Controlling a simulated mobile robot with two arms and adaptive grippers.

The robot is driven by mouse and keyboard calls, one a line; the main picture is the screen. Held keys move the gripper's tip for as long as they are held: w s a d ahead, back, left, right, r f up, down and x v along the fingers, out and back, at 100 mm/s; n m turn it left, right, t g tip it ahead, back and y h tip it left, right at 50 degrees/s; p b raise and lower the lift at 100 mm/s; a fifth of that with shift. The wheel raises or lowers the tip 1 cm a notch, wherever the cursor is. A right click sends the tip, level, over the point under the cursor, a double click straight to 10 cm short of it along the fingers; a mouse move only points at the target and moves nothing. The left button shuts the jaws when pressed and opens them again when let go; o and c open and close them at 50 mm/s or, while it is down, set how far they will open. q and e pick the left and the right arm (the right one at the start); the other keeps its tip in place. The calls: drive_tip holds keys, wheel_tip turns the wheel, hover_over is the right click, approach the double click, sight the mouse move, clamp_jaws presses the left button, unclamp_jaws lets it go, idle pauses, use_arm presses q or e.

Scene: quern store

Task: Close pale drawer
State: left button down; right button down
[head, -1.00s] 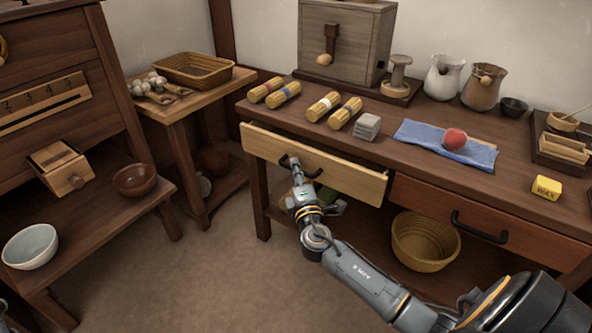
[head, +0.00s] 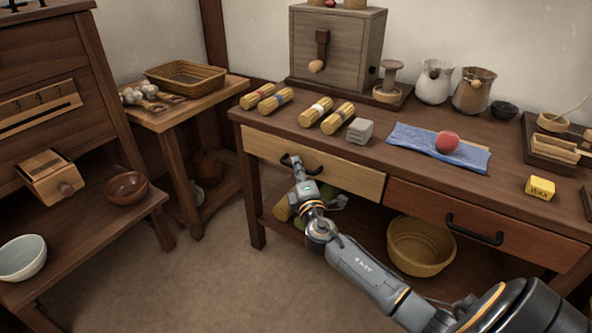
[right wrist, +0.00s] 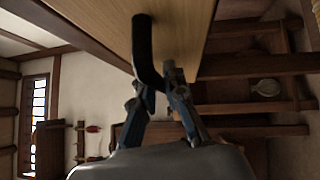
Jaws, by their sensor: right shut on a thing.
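The pale drawer (head: 345,181) is under the left part of the dark wooden table in the head view. Its front looks about flush with the table's frame; I cannot tell whether a small gap is left. Its black handle (head: 312,171) is partly hidden by my right gripper (head: 293,163), which is shut on the handle's left part. In the right wrist view, the dark handle (right wrist: 142,38) runs down from the pale drawer front (right wrist: 185,30) to between the fingers of my right gripper (right wrist: 160,82). My left gripper is out of view.
A red-brown drawer (head: 425,207) adjoins on the right. A wicker basket (head: 420,247) and other items sit on the shelf below. The tabletop (head: 395,112) holds straw bundles, a grey block (head: 360,131) and a blue cloth (head: 410,139). The floor (head: 215,280) in front is clear.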

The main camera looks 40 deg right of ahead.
drive_tip(key=shift+d+r, duration=0.1)
drive_tip(key=shift+d, duration=0.1)
drive_tip(key=c, duration=1.4)
unclamp_jaws()
drive_tip(key=shift+w, duration=0.1)
drive_tip(key=shift+o, duration=0.2)
drive_tip(key=shift+s+a+f, duration=0.2)
drive_tip(key=shift+s+f, duration=0.1)
drive_tip(key=shift+s, duration=0.15)
drive_tip(key=v, duration=1.1)
